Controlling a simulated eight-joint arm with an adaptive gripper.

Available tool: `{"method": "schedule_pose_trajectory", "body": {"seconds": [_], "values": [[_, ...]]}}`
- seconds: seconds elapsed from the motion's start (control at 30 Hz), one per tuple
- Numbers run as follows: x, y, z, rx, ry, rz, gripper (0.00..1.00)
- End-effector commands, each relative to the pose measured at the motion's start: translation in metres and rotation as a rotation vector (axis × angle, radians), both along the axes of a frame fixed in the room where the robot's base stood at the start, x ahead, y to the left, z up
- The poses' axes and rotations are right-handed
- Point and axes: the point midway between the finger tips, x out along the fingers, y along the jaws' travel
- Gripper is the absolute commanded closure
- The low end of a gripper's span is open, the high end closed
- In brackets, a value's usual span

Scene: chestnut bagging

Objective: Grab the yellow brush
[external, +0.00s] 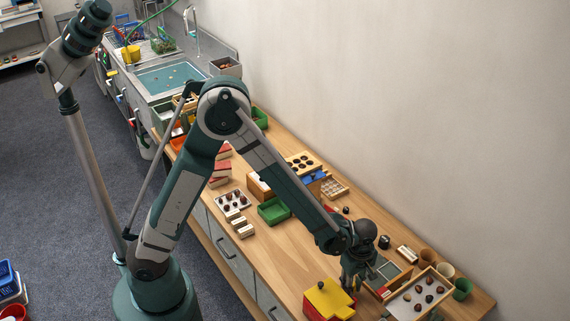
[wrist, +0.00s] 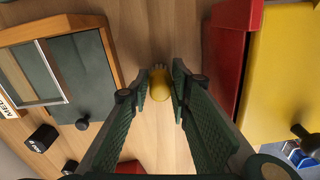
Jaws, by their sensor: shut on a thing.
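My gripper (wrist: 160,88) points down at the wooden table in the wrist view, its two dark green fingers on either side of a small yellow brush (wrist: 158,84). The brush shows a rounded yellow handle end, with pale bristles just beyond it. The fingers are shut on the brush. In the external view my gripper (external: 357,272) is low over the table beside a red box with a yellow lid; the brush cannot be made out there.
The red box with a yellow lid and black knob (external: 328,299) stands close beside my gripper. A wooden-framed box with a dark panel (wrist: 62,70) lies on the other side. A tray of chestnuts (external: 402,311) and several cups are nearby. Bare table lies between.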

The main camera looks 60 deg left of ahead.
Motion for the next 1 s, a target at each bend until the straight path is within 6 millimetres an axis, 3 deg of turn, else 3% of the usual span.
{"method": "schedule_pose_trajectory", "body": {"seconds": [0.37, 0.8, 1.0], "values": [[0.0, 0.0, 0.02, 0.0, 0.0, 0.0, 0.91], [0.0, 0.0, 0.08, 0.0, 0.0, 0.0, 0.91], [0.0, 0.0, 0.097, 0.0, 0.0, 0.0, 0.91]]}}
